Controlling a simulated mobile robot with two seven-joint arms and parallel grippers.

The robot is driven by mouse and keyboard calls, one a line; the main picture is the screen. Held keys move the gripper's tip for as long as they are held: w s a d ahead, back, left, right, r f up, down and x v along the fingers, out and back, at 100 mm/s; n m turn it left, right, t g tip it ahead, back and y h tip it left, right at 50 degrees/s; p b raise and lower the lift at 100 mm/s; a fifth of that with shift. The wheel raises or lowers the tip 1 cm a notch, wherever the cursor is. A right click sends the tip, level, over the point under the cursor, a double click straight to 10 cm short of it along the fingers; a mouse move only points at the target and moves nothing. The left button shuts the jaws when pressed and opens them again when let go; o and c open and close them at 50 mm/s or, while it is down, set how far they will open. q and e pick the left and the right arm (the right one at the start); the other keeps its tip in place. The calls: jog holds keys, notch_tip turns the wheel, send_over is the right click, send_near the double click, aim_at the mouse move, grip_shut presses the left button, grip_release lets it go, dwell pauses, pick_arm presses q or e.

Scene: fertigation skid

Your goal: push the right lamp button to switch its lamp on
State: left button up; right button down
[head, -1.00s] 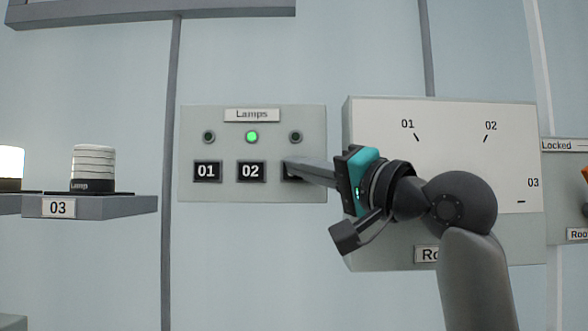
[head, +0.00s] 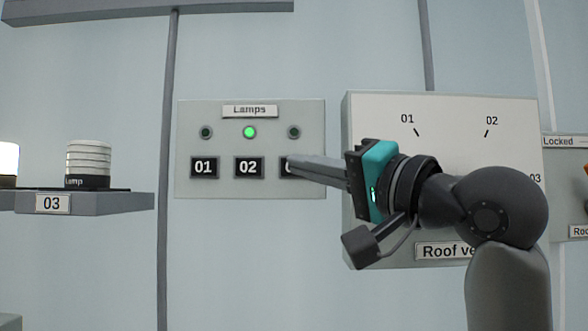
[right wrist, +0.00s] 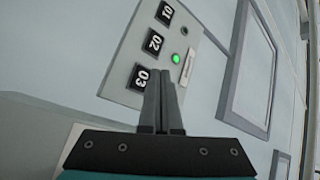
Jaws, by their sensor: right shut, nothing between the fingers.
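The Lamps panel (head: 220,185) is on the wall, with black buttons 01 (head: 204,168), 02 (head: 248,168) and a right one, 03 (head: 285,170). In the head view my right gripper (head: 291,161) is shut and empty, its fingertips covering most of the right button. In the right wrist view button 03 (right wrist: 140,78) shows beside the shut fingertips; whether they touch it I cannot tell. The middle indicator (head: 250,132) glows green; the left (head: 206,132) and right (head: 294,132) indicators are dark. The lamp on shelf 03 (head: 88,160) is unlit. My left gripper is out of view.
A white dial panel (head: 450,110) is right of the Lamps panel, partly behind my right arm. A grey shelf (head: 110,203) marked 03 juts out at left, with a lit lamp (head: 8,160) at the picture's edge. Bare wall lies below the Lamps panel.

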jog(key=shift+s, duration=0.95)
